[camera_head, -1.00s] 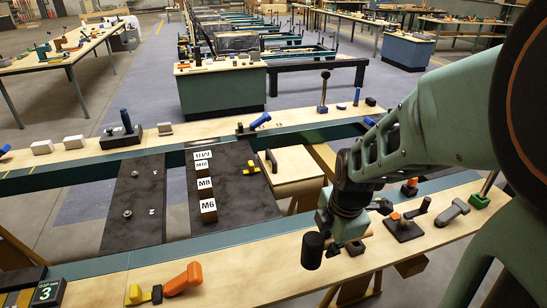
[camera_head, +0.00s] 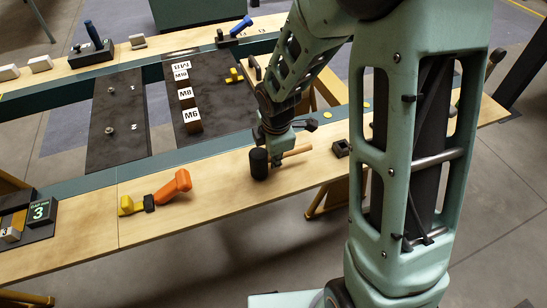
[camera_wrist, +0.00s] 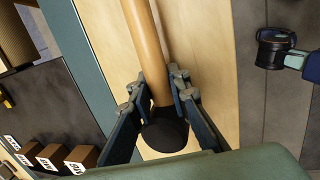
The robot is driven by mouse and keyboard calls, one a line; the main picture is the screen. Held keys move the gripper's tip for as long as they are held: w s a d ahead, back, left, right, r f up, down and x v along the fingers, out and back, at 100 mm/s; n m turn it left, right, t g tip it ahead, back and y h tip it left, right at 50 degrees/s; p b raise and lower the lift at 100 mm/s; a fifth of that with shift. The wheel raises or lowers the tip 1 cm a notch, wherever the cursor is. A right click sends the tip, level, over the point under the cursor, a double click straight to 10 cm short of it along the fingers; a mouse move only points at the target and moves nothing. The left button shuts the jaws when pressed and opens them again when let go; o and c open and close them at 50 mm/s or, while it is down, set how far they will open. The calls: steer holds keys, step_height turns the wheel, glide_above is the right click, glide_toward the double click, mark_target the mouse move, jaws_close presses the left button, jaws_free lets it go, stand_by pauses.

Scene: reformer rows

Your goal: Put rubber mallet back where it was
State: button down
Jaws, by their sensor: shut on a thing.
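The rubber mallet has a black cylindrical head (camera_head: 259,163) and a tan wooden handle (camera_head: 298,151). My gripper (camera_head: 276,160) is shut on the handle close to the head, over the near wooden bench strip (camera_head: 215,187). In the wrist view the fingers (camera_wrist: 158,88) pinch the handle (camera_wrist: 141,35) from both sides, and part of the head (camera_wrist: 165,133) shows between them. In the head view the mallet lies roughly level, its handle pointing right. I cannot tell whether the head touches the wood.
An orange-handled tool (camera_head: 176,186) and a yellow-and-black piece (camera_head: 134,204) lie left on the same strip. A small black block (camera_head: 341,148) sits to the right. Dark panels (camera_head: 118,118) with labelled blocks (camera_head: 187,97) lie behind. Bare wood surrounds the mallet.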

steer(key=shift+f, duration=0.1)
steer(key=shift+f, duration=0.1)
steer(key=c, duration=1.8)
jaws_free()
steer(key=p+v, duration=0.2)
steer(key=v, duration=1)
steer(key=shift+d, duration=0.1)
